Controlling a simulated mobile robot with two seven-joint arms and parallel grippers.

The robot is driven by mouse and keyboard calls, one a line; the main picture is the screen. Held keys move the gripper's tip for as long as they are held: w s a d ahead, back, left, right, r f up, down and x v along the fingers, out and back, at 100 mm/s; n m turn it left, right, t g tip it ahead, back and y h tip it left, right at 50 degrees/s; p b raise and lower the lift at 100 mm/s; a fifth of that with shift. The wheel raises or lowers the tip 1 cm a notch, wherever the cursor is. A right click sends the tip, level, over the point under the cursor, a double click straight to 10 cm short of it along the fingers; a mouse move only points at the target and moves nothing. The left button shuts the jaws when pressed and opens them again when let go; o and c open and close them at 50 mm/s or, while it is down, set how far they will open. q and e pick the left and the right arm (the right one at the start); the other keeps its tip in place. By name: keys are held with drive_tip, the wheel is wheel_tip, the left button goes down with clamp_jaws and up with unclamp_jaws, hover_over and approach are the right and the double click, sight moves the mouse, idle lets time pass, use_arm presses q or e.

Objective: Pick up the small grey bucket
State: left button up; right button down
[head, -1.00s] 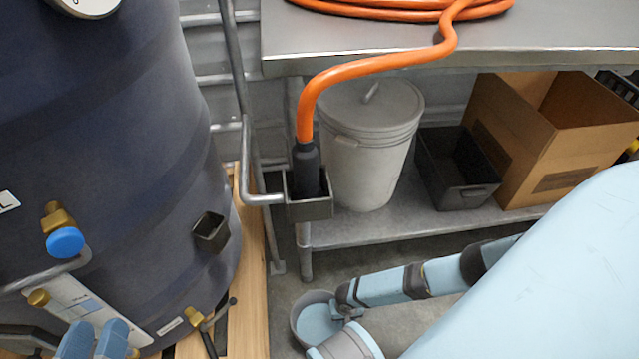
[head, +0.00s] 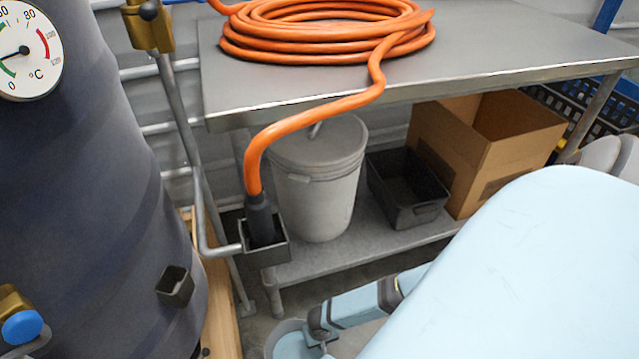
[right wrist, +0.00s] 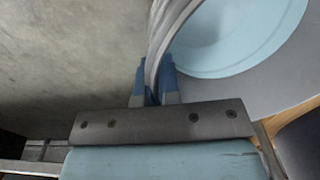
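The small grey bucket (head: 272,345) shows at the bottom edge of the head view, its lower part cut off. Its inside is pale blue; I cannot tell whether that is contents or lining. My right gripper (head: 318,338) is at the bucket's right rim. In the right wrist view its blue fingertips (right wrist: 155,88) sit on either side of the bucket's grey rim (right wrist: 168,40), closed on it. I cannot tell whether the bucket touches the floor. My left gripper is out of view.
A dark tank (head: 90,200) on a wooden pallet (head: 217,300) stands left. A steel table (head: 480,50) carries a coiled orange hose (head: 320,30). Its lower shelf (head: 345,262) holds a lidded pail (head: 318,190), a black bin (head: 405,195) and a cardboard box (head: 480,150).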

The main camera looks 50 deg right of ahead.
use_arm(q)
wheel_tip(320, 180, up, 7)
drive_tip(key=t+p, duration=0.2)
drive_tip(key=p, duration=0.2)
use_arm(e)
wheel_tip(320, 180, up, 10)
drive_tip(key=shift+f, duration=0.25)
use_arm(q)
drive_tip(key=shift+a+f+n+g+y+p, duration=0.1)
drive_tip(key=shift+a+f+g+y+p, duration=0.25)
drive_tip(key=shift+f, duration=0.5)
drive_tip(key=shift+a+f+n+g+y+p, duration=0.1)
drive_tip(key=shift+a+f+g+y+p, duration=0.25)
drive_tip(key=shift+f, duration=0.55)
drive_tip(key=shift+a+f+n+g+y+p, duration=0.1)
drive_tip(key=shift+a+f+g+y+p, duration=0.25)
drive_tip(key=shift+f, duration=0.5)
use_arm(e)
drive_tip(key=shift+w+r, duration=0.1)
drive_tip(key=shift+r, duration=2.45)
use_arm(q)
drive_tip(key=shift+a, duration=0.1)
